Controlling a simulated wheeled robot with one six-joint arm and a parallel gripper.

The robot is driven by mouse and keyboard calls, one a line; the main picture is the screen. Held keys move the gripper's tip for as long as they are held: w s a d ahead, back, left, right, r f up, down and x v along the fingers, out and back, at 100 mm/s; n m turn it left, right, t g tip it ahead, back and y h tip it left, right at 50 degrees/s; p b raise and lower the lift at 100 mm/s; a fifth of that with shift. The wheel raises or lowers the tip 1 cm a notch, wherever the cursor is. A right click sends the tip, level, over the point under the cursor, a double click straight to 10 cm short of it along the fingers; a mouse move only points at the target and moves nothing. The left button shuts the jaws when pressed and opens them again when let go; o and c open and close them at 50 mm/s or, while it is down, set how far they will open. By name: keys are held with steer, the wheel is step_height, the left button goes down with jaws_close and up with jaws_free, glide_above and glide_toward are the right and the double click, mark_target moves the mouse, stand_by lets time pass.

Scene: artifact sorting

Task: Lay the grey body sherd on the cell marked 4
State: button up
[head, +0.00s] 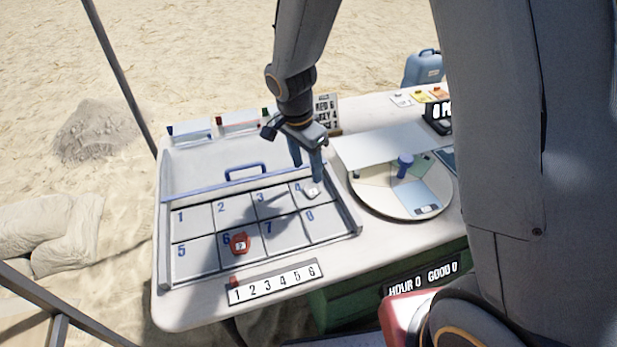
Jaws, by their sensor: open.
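A light grey sherd (313,192) with a small pale label lies on the cell marked 4, at the far right of the back row of the numbered tray (191,237). My gripper (308,174) is over this cell with its fingers pointing down. It is open, with one fingertip close to the sherd; I cannot tell whether they touch. The sherd partly covers the cell, and the printed 4 shows just left of it.
A red sherd (240,244) lies on cell 6. A round turntable (385,208) with a blue knob (405,161) stands right of the tray. A blue handle (245,171) rises behind the cells. A number strip (275,282) lies in front. The other cells look empty.

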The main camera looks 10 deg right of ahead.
step_height(320, 180, up, 5)
steer(key=s+d+r+n+y, duration=0.1)
steer(key=s+d+r+n, duration=0.1)
steer(key=s+d+n, duration=0.9)
steer(key=s+d, duration=0.1)
steer(key=s, duration=0.3)
steer(key=shift+s+b, duration=0.2)
steer(key=shift+b, duration=0.15)
steer(key=shift+r, duration=0.1)
